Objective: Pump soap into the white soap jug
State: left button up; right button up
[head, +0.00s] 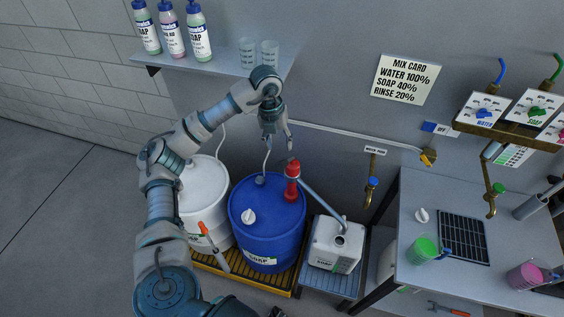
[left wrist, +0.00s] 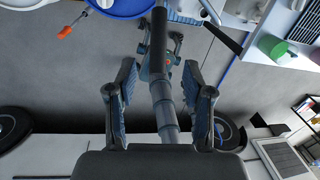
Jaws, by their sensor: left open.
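The blue soap drum (head: 250,240) stands on a yellow-edged pallet. A red hand pump (head: 292,185) stands upright on its top, and a grey spout (head: 320,203) slopes down from it to the white soap jug (head: 335,260). The spout's end is at or near the jug's open mouth; I cannot tell if it is inside. My left gripper (head: 280,137) is open, above the back of the drum and up and left of the red pump, apart from it. In the left wrist view its open fingers (left wrist: 160,95) flank a dark rod that I cannot identify. My right gripper is not visible.
A white drum (head: 203,190) stands left of the blue one, with an orange-handled tool (head: 206,232) in front. Shelf bottles (head: 173,30) and cups are above. The counter (head: 420,280) at right holds a green cup (head: 421,250) and a pink cup (head: 521,276).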

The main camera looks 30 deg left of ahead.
aim_at(283, 161)
pick_arm(q)
jog(key=f, duration=0.2)
jog(key=d+f, duration=0.1)
jog(key=f, duration=0.1)
jog(key=f+p, duration=0.1)
jog(key=f, duration=0.1)
jog(key=shift+w+d+f, duration=0.15)
jog(key=shift+w, duration=0.15)
jog(key=f, duration=0.3)
jog(key=shift+a+f+p, duration=0.3)
jog(key=shift+f+p, duration=0.1)
jog(key=shift+a+f, duration=0.25)
jog(key=shift+f, duration=0.25)
jog(key=shift+w+d, duration=0.1)
jog(key=shift+d, duration=0.35)
jog(key=shift+c, duration=0.3)
jog(key=shift+d+r, duration=0.1)
jog(key=shift+d, duration=0.05)
jog(key=c, duration=0.8)
grip_shut()
jog(key=shift+a, duration=0.2)
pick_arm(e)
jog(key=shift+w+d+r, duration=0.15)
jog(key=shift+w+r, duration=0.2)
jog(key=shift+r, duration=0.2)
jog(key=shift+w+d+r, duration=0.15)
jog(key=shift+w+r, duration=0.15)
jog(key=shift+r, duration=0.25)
